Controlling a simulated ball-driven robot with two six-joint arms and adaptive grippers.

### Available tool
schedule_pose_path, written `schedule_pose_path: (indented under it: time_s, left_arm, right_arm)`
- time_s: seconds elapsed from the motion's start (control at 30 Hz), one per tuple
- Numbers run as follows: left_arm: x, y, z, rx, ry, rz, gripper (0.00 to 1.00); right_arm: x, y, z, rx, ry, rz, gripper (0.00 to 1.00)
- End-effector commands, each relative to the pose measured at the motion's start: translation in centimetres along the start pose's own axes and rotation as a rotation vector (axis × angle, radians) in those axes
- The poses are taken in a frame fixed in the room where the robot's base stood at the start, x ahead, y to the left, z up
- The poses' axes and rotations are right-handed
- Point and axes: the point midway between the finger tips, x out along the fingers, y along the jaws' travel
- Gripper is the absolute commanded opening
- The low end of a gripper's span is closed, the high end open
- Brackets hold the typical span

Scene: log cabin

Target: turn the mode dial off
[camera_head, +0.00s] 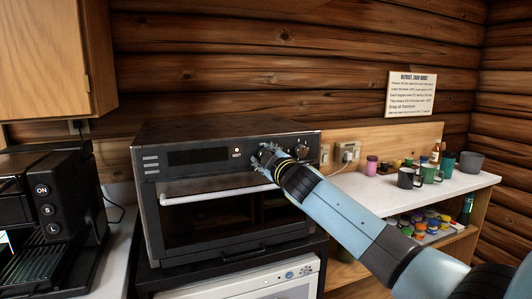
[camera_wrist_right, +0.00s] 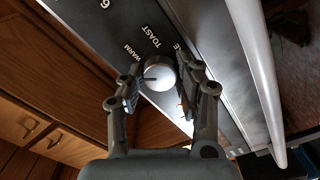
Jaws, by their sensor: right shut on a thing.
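The mode dial (camera_wrist_right: 160,73) is a round silver knob on the oven's dark front panel, with the labels WARM and TOAST beside it in the right wrist view. A third label is mostly hidden by a finger. A dark mark on the dial points left, below WARM. My right gripper (camera_wrist_right: 159,88) has its fingers on either side of the dial and is shut on it. In the head view, my right gripper (camera_head: 267,160) covers the dial at the front of the black toaster oven (camera_head: 220,182). My left gripper is not in view.
The oven door's pale handle (camera_head: 215,188) runs close below the gripper. Another knob (camera_head: 302,147) sits right of it. A coffee machine (camera_head: 45,210) stands left. Mugs (camera_head: 407,178) and paint jars fill the shelf on the right. A sign (camera_head: 411,93) hangs on the log wall.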

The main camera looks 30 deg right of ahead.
Motion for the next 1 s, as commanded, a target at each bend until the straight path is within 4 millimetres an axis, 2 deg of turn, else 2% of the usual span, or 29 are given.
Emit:
schedule_pose_path:
  time_s: [0.5, 0.73, 1.0]
  left_arm:
    - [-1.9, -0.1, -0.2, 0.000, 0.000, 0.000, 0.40]
    - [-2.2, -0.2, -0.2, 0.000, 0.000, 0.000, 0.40]
    - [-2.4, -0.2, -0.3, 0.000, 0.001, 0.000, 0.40]
  right_arm:
    - [0.0, -0.1, -0.1, -0.437, 0.001, 0.000, 0.01]
    - [0.0, -0.2, 0.0, -0.553, 0.000, -0.001, 0.01]
    - [0.0, -0.3, 0.0, -0.610, 0.001, -0.001, 0.01]
